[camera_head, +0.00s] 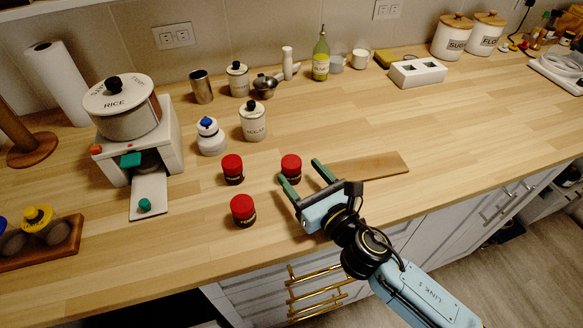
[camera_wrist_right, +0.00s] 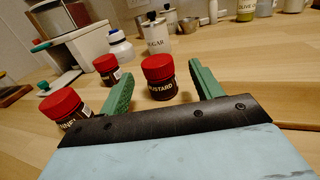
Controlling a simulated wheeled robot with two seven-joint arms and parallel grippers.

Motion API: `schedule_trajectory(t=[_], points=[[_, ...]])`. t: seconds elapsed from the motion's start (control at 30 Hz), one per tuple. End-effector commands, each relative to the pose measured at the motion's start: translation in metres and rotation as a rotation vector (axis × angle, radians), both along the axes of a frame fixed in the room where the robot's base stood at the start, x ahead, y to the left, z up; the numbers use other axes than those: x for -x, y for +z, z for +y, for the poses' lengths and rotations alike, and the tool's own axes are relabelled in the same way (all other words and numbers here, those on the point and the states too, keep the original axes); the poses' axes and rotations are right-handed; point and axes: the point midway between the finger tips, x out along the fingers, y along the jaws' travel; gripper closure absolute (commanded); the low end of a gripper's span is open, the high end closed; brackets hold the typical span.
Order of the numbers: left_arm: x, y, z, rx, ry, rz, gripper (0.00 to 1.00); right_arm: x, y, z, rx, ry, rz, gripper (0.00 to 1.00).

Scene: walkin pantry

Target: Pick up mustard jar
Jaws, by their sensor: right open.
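The mustard jar (camera_wrist_right: 160,85) is a dark jar with a red lid. Its label reads MUSTARD in the right wrist view. In the head view the mustard jar (camera_head: 291,168) stands upright on the wooden counter. My right gripper (camera_head: 300,172) is open, coming from the front right, with its green fingers pointing at the jar. In the wrist view the jar shows between the two fingers of the right gripper (camera_wrist_right: 162,72); whether they touch it I cannot tell. My left gripper is not in view.
Two similar red-lidded jars stand near, one to the left (camera_head: 232,169) and one in front left (camera_head: 243,211). A sugar canister (camera_head: 253,122) and a white blue-capped bottle (camera_head: 211,138) stand behind. A wooden board (camera_head: 370,166) lies right of the gripper. The counter's right middle is clear.

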Motion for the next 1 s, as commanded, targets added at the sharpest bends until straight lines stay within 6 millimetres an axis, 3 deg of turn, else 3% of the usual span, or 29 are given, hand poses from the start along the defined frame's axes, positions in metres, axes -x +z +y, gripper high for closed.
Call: schedule_trajectory(t=[0.23,0.57,0.9,1.0], points=[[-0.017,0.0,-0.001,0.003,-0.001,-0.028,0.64,-0.03,0.001,0.022,0.0,0.0,-0.002,0.35],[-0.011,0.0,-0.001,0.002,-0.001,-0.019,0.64,-0.035,0.001,0.025,0.001,0.0,-0.001,0.37],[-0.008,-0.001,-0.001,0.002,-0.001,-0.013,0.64,-0.035,0.001,0.025,0.0,0.0,-0.001,0.81],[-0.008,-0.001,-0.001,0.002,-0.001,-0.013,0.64,-0.035,0.001,0.025,0.0,0.0,-0.001,0.82]])
